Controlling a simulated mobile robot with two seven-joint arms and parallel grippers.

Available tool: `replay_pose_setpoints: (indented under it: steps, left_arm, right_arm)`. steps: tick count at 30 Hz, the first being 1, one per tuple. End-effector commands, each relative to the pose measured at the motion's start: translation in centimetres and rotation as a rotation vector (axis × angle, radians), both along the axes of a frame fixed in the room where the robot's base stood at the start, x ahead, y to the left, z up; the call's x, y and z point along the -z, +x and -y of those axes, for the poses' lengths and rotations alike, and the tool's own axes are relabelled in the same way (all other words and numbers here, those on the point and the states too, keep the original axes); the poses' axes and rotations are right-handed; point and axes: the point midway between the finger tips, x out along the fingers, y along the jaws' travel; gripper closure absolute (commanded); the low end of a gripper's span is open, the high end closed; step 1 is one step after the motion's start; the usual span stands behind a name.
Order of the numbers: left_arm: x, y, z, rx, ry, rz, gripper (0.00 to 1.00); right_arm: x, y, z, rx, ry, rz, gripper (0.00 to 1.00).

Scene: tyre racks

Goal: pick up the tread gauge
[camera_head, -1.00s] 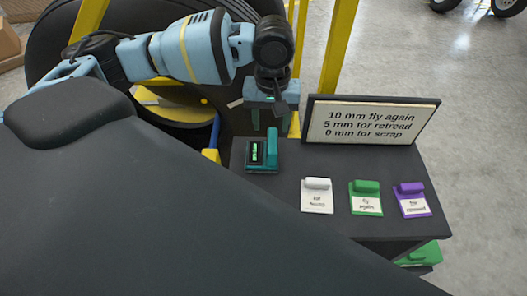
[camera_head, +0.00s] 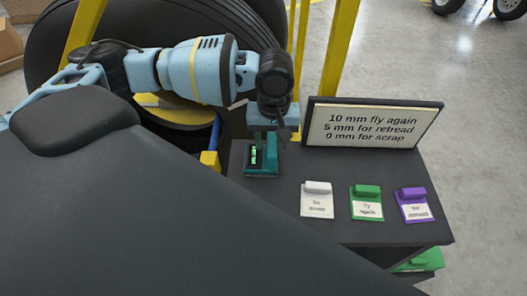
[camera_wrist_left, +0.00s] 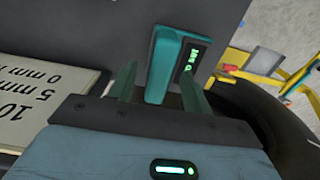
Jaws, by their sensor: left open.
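The tread gauge (camera_head: 260,168) is a small teal device with a dark face and a lit green display. It sits on the dark table top near its left rear. My left gripper (camera_head: 266,141) points down over it from behind and is open. In the left wrist view the gauge (camera_wrist_left: 165,66) shows between and beyond the two spread fingers of the left gripper (camera_wrist_left: 160,85). Whether a finger touches it I cannot tell. My right gripper is out of view.
White (camera_head: 317,200), green (camera_head: 366,203) and purple (camera_head: 413,206) tags lie along the table front. A framed sign (camera_head: 373,124) stands behind them. A large tyre (camera_head: 110,32) and yellow posts (camera_head: 338,50) stand behind. A green object (camera_head: 420,261) is below the table.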

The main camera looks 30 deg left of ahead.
Motion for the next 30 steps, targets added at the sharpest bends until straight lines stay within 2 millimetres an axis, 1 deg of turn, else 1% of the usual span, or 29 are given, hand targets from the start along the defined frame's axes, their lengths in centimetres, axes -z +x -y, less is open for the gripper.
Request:
replay_pose_setpoints:
  steps: [1,4,12,13,24,30]
  left_arm:
    - [0.9,0.0,0.0,0.0,0.001,-0.003,0.51]
    - [1.7,-0.1,0.0,-0.001,0.0,-0.001,0.51]
    - [1.9,0.0,0.0,0.0,0.0,0.001,0.51]
    - [1.9,0.0,0.0,0.0,0.0,0.001,0.52]
    - [1.9,-0.1,0.0,0.0,0.0,0.001,1.0]
    - [1.8,0.0,0.0,0.0,-0.001,0.002,1.0]
  right_arm:
    - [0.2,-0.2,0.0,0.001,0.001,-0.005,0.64]
    - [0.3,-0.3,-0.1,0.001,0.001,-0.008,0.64]
    - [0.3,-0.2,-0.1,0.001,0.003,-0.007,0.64]
    - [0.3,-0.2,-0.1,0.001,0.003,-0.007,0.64]
    - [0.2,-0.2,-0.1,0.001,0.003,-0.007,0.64]
    - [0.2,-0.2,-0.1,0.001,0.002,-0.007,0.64]
